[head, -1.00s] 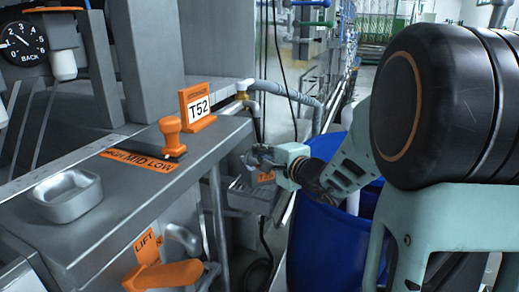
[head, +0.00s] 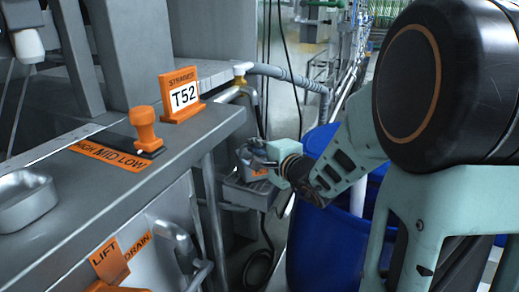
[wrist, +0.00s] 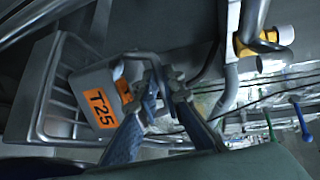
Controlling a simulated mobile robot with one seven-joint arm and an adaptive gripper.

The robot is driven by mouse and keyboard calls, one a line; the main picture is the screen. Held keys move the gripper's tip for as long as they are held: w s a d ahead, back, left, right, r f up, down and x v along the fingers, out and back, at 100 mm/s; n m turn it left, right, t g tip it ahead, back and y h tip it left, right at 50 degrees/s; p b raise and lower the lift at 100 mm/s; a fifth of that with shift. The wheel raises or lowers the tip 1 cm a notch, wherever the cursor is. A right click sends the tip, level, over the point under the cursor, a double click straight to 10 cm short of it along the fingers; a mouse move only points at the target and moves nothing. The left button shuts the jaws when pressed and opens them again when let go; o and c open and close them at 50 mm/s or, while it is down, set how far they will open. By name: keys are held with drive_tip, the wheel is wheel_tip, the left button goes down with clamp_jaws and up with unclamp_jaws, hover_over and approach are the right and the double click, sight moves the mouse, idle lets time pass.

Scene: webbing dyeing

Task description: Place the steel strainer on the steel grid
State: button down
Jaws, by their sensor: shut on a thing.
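The steel strainer (wrist: 98,88) is a grey metal vessel with an orange label reading T25 in the wrist view. It also shows in the head view (head: 250,158), partly hidden by my gripper. My gripper (wrist: 164,86) is shut on the strainer's handle, with the strainer to the left of the fingers in the wrist view. The steel grid (head: 245,195) is a small rack at the machine's side, directly below the strainer in the head view. Its bars (wrist: 58,95) show behind the strainer in the wrist view. I cannot tell whether strainer and grid touch.
A blue barrel (head: 325,240) stands right of the grid. Pipes and hoses (head: 285,75) run behind.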

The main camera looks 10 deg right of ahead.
drive_tip(key=shift+f+b, duration=0.25)
drive_tip(key=shift+b, duration=0.05)
drive_tip(key=c, duration=2.1)
unclamp_jaws()
